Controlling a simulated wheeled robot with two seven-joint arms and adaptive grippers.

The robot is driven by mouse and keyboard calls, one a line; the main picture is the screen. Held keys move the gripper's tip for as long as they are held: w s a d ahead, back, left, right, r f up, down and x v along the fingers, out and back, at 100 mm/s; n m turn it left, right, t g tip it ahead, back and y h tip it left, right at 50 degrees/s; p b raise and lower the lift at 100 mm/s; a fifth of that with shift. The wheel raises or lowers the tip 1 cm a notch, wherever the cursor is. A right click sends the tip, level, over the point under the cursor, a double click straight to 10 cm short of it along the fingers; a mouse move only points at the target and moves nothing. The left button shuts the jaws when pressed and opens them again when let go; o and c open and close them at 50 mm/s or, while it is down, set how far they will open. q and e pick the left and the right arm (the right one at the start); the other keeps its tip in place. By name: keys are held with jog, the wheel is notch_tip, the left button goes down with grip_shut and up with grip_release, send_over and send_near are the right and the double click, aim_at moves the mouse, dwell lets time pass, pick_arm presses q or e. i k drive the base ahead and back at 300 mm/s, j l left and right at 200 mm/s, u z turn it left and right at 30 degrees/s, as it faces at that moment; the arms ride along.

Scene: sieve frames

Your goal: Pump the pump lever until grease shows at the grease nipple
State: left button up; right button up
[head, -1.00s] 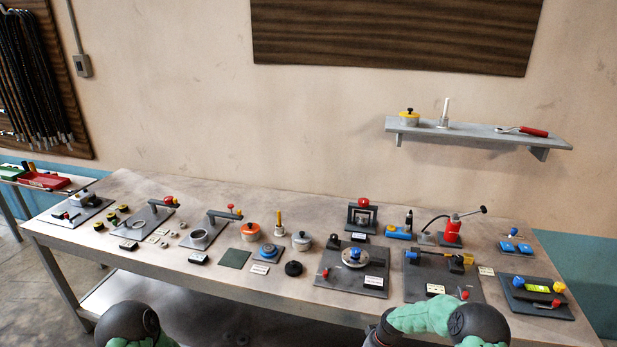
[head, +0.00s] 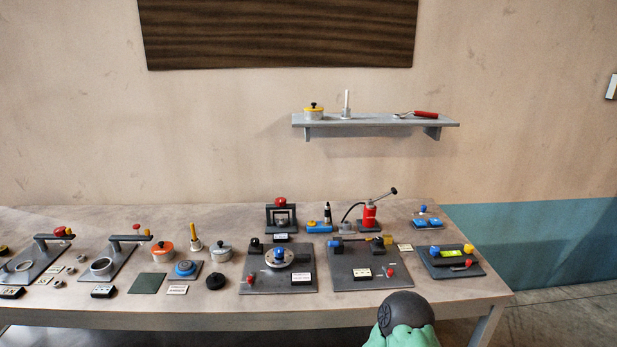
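The red grease pump (head: 369,215) stands upright at the back right of the bench. Its dark pump lever (head: 381,196) slopes up to the right and ends in a black knob. A black hose (head: 350,209) curves from the pump down to the left, to a small grey block (head: 346,227). The grease nipple is too small to make out there, and I cannot tell whether grease shows. A green and black part of my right arm shows at the bottom right, in front of the bench. Neither gripper is in the picture.
A grey plate with a blue bar and red knob (head: 369,277) lies in front of the pump. A wall shelf (head: 374,121) hangs above.

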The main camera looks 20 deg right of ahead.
aim_at(393, 191)
jog(key=i+l+u, duration=0.1)
jog(key=l+u, duration=0.2)
jog(key=l, duration=0.9)
jog(key=l+u, duration=0.25)
jog(key=l, duration=0.95)
